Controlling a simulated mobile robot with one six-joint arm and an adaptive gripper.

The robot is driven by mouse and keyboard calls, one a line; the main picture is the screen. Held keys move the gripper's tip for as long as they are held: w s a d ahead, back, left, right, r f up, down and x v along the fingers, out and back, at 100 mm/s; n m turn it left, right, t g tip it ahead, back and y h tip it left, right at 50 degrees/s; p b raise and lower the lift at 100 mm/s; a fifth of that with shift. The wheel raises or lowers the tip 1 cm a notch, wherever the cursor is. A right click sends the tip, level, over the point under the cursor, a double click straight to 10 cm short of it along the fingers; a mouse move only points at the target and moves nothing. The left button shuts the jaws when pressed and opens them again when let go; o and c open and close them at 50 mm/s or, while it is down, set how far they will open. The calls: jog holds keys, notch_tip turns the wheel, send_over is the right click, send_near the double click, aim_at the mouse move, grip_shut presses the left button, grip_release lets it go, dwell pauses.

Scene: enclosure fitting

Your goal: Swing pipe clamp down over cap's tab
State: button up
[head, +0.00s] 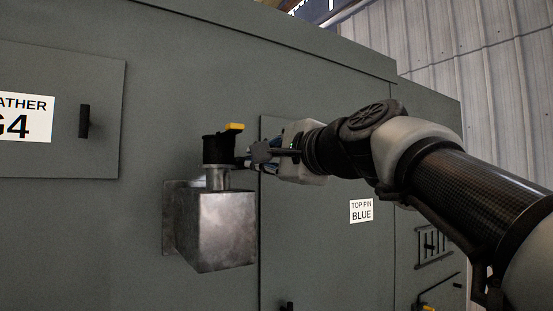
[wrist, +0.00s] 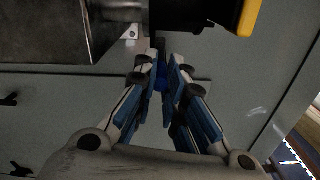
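The black cap (head: 218,149) with its yellow tab (head: 235,126) sits upright on the short metal pipe (head: 216,179) above the metal box. The tab points right. In the wrist view the cap (wrist: 190,12) and yellow tab (wrist: 249,18) are at the top, partly cut off. My gripper (head: 248,159) is just right of the cap and pipe. Its blue-padded fingers (wrist: 164,66) come close together around a narrow dark part and a small blue patch. I cannot tell whether they grip it. The pipe clamp is not clearly distinguishable; the fingers may hide it.
The metal box (head: 214,230) juts from the grey cabinet wall (head: 150,240). A panel with a black handle (head: 84,121) is at left. The space above the cap is free.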

jog(key=shift+o, duration=1.4)
jog(key=shift+s+d, duration=0.2)
jog(key=shift+s, duration=0.05)
jog(key=v, duration=1.1)
jog(key=shift+s, duration=0.15)
jog(key=shift+d, duration=0.1)
